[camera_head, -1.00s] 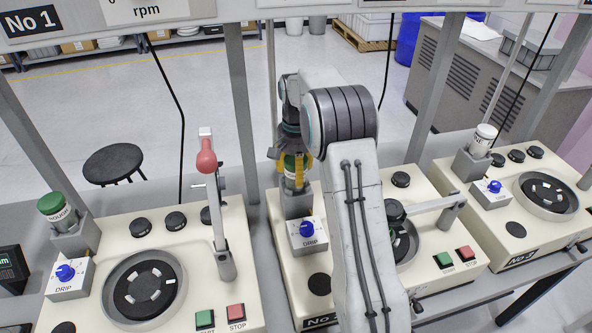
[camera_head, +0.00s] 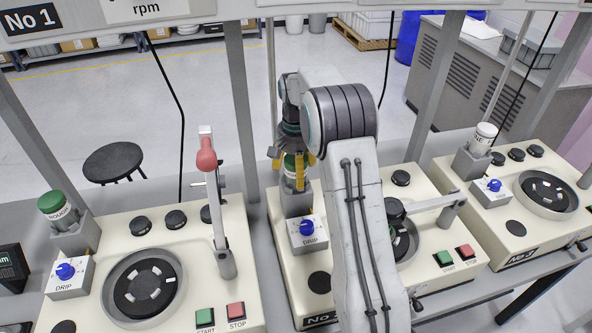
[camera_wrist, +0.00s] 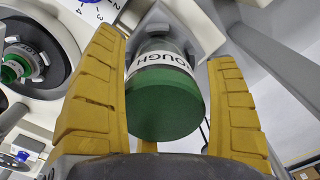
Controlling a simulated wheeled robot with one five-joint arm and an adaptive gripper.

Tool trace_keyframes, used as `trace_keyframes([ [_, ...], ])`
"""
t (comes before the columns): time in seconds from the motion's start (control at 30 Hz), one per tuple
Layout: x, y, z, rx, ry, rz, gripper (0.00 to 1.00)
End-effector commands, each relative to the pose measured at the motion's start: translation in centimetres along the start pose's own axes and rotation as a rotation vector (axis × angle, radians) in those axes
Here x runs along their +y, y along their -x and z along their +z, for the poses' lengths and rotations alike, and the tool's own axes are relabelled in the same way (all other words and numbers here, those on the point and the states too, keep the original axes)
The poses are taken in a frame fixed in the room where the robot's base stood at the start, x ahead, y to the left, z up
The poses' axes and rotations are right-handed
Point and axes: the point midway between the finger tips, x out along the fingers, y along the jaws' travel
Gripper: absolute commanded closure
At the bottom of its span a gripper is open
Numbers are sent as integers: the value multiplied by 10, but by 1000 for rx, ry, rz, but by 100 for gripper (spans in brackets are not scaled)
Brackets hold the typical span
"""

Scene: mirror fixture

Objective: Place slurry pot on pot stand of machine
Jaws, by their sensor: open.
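The slurry pot (camera_head: 290,174) with a green lid sits upright at the grey pot stand (camera_head: 296,199) of the middle machine, behind its DRIP box. My gripper (camera_head: 289,166) is open around the pot from above, with a yellow finger on either side. In the wrist view the pot (camera_wrist: 164,98), its white label reading "OUGH", stands between the spread fingers. A gap shows beside the right finger; the left finger is close to the pot, and I cannot tell whether it touches. My arm hides part of the middle machine in the head view.
The left machine has its own green-lidded pot (camera_head: 55,207) and a red-knobbed lever (camera_head: 206,156). The right machine holds a white-lidded pot (camera_head: 483,138). A grey upright post (camera_head: 240,110) stands left of my arm. A black stool (camera_head: 113,162) is behind the bench.

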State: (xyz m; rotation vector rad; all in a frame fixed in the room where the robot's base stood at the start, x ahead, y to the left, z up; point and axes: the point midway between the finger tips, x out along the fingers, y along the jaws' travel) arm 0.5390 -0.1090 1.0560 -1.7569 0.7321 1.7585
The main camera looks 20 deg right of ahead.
Motion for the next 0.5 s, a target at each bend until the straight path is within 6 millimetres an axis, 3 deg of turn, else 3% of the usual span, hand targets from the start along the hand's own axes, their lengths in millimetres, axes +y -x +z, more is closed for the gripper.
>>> trace_keyframes([
  [0.5, 0, 62, -1, 2, 0, -1, 20],
])
